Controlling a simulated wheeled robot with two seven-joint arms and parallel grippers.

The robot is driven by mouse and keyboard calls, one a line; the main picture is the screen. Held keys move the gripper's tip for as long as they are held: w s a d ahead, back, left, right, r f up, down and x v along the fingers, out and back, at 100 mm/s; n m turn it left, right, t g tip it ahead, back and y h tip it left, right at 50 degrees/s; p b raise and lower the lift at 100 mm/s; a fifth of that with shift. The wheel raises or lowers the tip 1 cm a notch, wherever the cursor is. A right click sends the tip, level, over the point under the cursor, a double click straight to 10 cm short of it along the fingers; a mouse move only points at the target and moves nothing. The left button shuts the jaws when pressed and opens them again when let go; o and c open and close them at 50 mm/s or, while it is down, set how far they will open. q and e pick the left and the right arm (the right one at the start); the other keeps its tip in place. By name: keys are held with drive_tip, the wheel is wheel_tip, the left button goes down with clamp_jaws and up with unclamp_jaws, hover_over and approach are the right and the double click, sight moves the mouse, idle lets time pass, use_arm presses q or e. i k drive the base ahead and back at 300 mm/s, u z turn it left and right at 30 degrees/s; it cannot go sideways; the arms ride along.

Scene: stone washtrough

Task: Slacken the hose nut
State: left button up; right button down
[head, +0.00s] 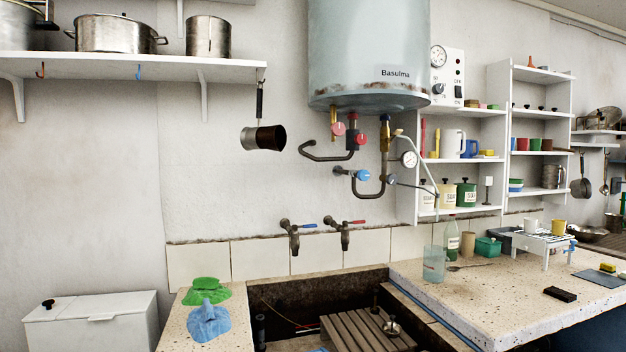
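Pipes and fittings hang under the grey-blue water heater (368,50) on the wall. A brass fitting (384,135) is on the right-hand pipe, with a thin grey hose or tube (417,150) curving near it. I cannot tell for certain which fitting is the hose nut, or how tight it is. A red-handled valve (338,128) and a blue-handled valve (362,174) sit on the pipework. A round gauge (409,159) is beside the right pipe. Neither of my grippers is in view.
Two wall taps (293,236) (345,235) stick out above the stone trough (262,284), which holds a slatted wooden rack (362,330). A clear beaker (434,264) and a bottle (451,236) stand on the right counter (490,290). Shelves (540,110) stand to the right.

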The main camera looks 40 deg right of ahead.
sight(391, 179)
drive_tip(key=u, duration=0.15)
drive_tip(key=i, duration=0.65)
drive_tip(key=z, duration=2.45)
